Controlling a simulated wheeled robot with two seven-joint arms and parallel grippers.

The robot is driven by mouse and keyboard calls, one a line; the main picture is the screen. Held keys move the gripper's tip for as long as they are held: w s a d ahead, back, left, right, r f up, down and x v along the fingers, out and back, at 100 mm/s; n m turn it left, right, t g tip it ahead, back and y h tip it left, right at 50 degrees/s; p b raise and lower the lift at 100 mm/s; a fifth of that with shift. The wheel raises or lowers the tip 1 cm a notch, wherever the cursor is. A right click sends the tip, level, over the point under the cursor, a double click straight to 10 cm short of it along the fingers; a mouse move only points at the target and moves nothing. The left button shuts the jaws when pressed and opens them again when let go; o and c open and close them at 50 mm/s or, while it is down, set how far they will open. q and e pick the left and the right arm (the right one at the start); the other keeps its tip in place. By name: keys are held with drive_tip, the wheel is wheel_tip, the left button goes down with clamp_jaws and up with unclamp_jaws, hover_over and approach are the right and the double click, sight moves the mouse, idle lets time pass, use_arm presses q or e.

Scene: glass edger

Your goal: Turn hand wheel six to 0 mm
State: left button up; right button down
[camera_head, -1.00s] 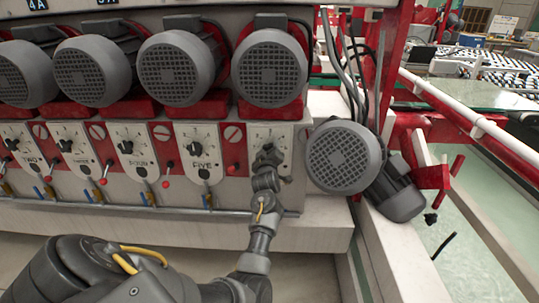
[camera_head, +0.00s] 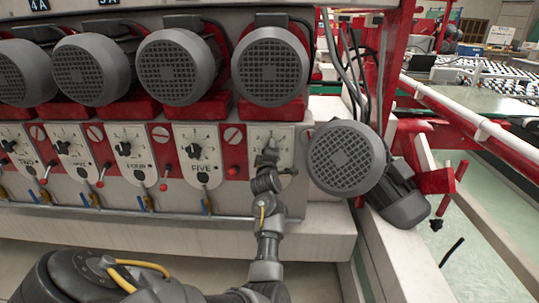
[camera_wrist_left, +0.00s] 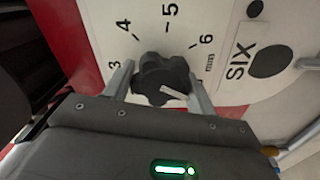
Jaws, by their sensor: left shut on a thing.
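Hand wheel six is a black lobed knob (camera_wrist_left: 163,72) in the left wrist view, on a white dial plate (camera_wrist_left: 110,15) marked SIX. The numbers 3, 4, 5 and 6 and "mm" show around it. A white mark on the knob slants toward the lower right of that view; the dial's lower part is hidden by my gripper. My left gripper (camera_wrist_left: 160,78) is shut on the knob, one finger on each side. In the head view my left gripper (camera_head: 268,154) covers most of this knob on the rightmost dial plate (camera_head: 284,133).
More dial plates, including FIVE (camera_head: 200,155), run leftward with red-knobbed levers. Large grey motors (camera_head: 270,67) overhang the dials. Another motor (camera_head: 345,158) stands close right of dial six. A rail (camera_head: 120,211) runs below the plates.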

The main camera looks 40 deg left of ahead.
use_arm(q)
drive_tip(key=shift+d, duration=0.1)
drive_tip(key=o, duration=1)
drive_tip(key=shift+w, duration=0.1)
